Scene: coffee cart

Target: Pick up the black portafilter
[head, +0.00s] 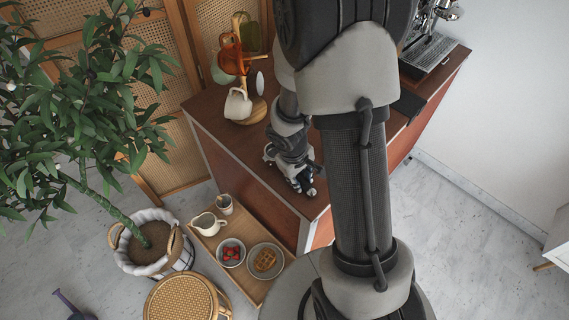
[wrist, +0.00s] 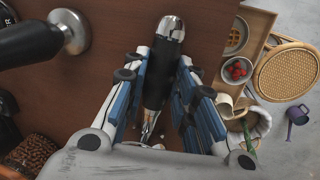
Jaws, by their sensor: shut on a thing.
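The black portafilter (wrist: 157,80) shows in the wrist view between my fingers. Its dark handle has a chrome end cap at the top and a thin metal neck lower down, and its head is hidden low in the picture near my gripper body. My gripper (wrist: 163,64) is shut on the handle, with a blue-padded finger on each side. In the head view my gripper (head: 304,184) is low over the front part of the brown cart top (head: 240,150). The portafilter cannot be made out clearly there.
A black-handled tool with a chrome end (wrist: 40,40) lies left of the portafilter in the wrist view. A mug tree (head: 245,70) with a white mug (head: 238,103) stands at the cart's back left. A coffee machine (head: 430,45) is at the right. A wooden tray (head: 258,289) sits below the cart.

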